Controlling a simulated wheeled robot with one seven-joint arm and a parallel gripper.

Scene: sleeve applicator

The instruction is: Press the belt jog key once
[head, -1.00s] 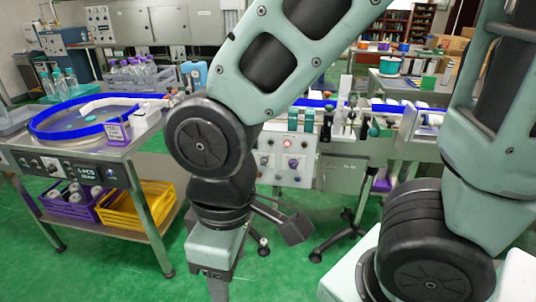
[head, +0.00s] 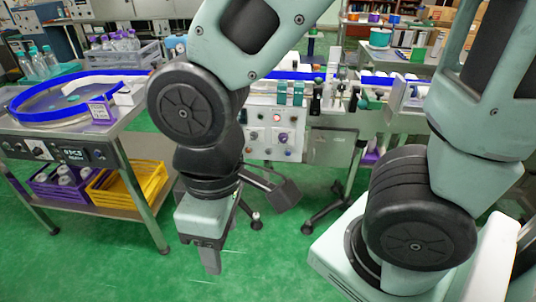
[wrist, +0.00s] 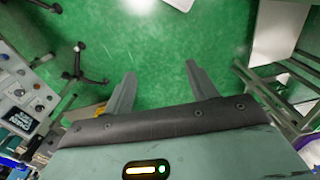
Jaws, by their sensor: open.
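The light control panel (head: 273,133) on the sleeve machine faces me in the middle of the head view. It carries a lit red button (head: 276,118) and several small dark or coloured knobs and keys. I cannot tell which one is the belt jog key. My gripper (head: 212,268) hangs pointing down in front of and left of the panel, apart from it, over the green floor. In the wrist view my gripper (wrist: 160,70) is open, with nothing between its fingers. A panel with knobs (wrist: 20,88) shows at the left edge there.
A steel table (head: 128,140) with a blue-rimmed ring track stands at left, with a purple crate (head: 62,186) and a yellow crate (head: 135,184) on its lower shelf. The conveyor (head: 330,78) runs behind the panel. The green floor (head: 120,265) in front is clear.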

